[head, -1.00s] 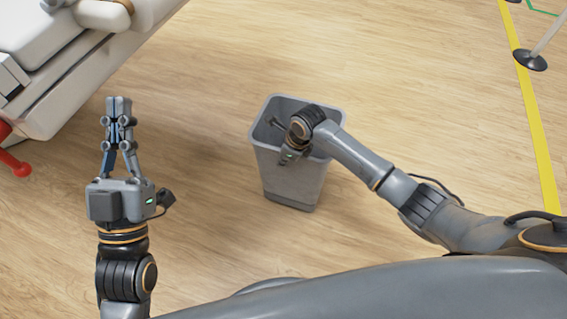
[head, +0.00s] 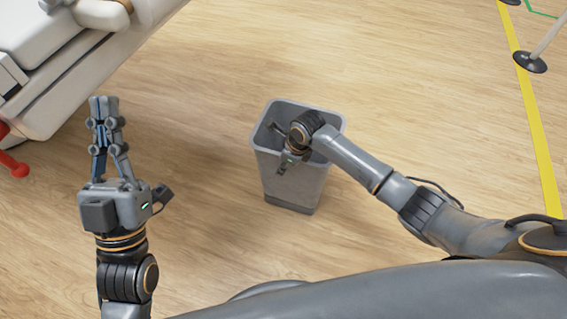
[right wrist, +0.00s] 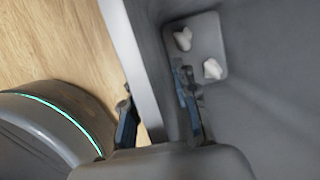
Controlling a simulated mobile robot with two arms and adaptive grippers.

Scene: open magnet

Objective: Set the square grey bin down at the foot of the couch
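The square grey bin (head: 293,185) stands upright, apparently on the wooden floor, right of the white couch (head: 60,80). Whether its base touches the floor is hard to tell. My right gripper (head: 281,148) is at the bin's near rim. In the right wrist view its two fingers (right wrist: 158,112) straddle the bin's wall (right wrist: 132,60), one outside and one inside. They look spread, with a sliver of floor showing between the outer finger and the wall. My left gripper (head: 104,106) is empty, its fingertips together, between the couch and the bin.
White crumpled pieces (right wrist: 212,69) lie inside the bin. A post with a round black base (head: 530,61) stands at the upper right beside a yellow floor line (head: 535,120). The floor beyond the bin is clear.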

